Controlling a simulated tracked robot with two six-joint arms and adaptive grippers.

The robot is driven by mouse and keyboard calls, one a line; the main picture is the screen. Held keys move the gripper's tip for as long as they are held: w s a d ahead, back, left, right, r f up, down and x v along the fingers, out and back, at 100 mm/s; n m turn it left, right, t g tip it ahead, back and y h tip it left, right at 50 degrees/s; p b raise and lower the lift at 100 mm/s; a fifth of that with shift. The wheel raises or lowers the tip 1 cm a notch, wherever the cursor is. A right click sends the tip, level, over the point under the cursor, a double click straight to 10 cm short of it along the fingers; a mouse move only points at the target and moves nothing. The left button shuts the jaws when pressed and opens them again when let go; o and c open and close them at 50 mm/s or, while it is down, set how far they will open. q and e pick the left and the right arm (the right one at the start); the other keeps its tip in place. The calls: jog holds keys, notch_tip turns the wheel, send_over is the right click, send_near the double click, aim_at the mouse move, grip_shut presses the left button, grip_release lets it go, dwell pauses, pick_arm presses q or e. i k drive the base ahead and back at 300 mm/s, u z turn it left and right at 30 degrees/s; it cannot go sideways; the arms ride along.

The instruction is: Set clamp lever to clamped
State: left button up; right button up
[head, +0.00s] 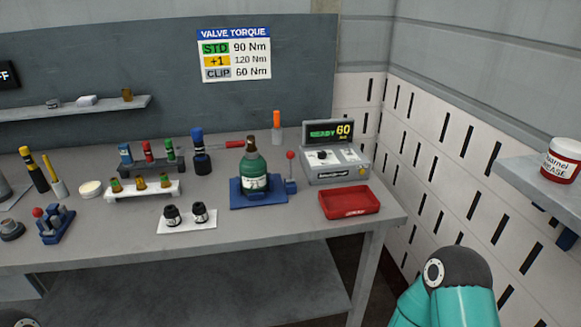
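A green gas cylinder (254,168) with a white label and brown top stands upright in a blue clamp base (248,202) on the bench. A clamp lever (290,168) with a red knob stands about upright at the right of this base. From here I cannot tell whether it is clamped. Another blue fixture (55,226) with a red knob (38,212) sits at the bench's left.
A grey tester (335,166) reads "READY 60" behind a red tray (349,202). Valve racks (143,192), a white mat (188,226) with two black sockets, and a blue-topped tool (200,152) stand left of the cylinder. A wall sign (235,55) lists torques. The bench front is mostly clear.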

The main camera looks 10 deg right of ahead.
aim_at(289, 154)
jog(key=z, duration=1.7)
jog(key=i, duration=0.1)
jog(key=u, duration=2.8)
jog(key=k, duration=0.85)
jog(key=z, duration=1.15)
jog(key=i, duration=1)
jog(key=u, duration=0.05)
